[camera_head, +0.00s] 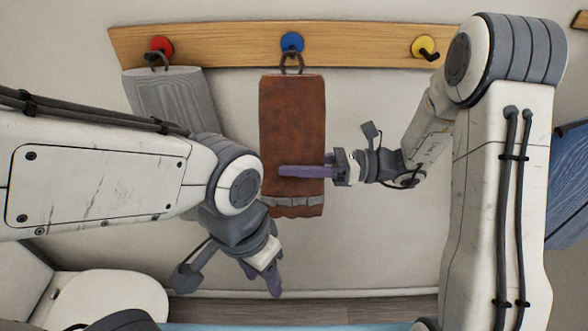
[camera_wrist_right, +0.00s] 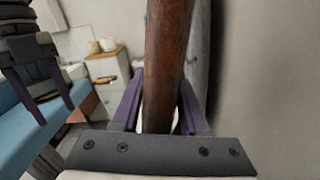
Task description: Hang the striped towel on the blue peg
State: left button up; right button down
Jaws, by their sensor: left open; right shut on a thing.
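A reddish-brown towel (camera_head: 291,120) with a grey band near its lower end hangs upright below the blue peg (camera_head: 292,42). Its dark loop (camera_head: 291,63) shows right at the blue peg and appears to be over it. My right gripper (camera_head: 283,171) is shut on the brown towel at mid-height, coming from the right. In the right wrist view the towel (camera_wrist_right: 166,60) stands between the purple fingers. My left gripper (camera_head: 272,282) is open and empty, below the towel. It also shows in the right wrist view (camera_wrist_right: 52,100).
A grey, streaked towel (camera_head: 168,95) hangs from the red peg (camera_head: 161,46) on the wooden rail (camera_head: 220,44). A blue, streaked cloth (camera_head: 570,190) is at the right edge. A white rounded object (camera_head: 120,295) is at the lower left.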

jog(key=shift+w+f, duration=0.2)
jog(key=shift+w, duration=0.7)
jog(key=shift+w+f, duration=0.15)
jog(key=shift+w, duration=0.75)
jog(key=shift+w+f, duration=0.2)
jog(key=shift+w, duration=0.7)
jog(key=shift+f, duration=0.1)
jog(key=shift+c, duration=1.7)
grip_release()
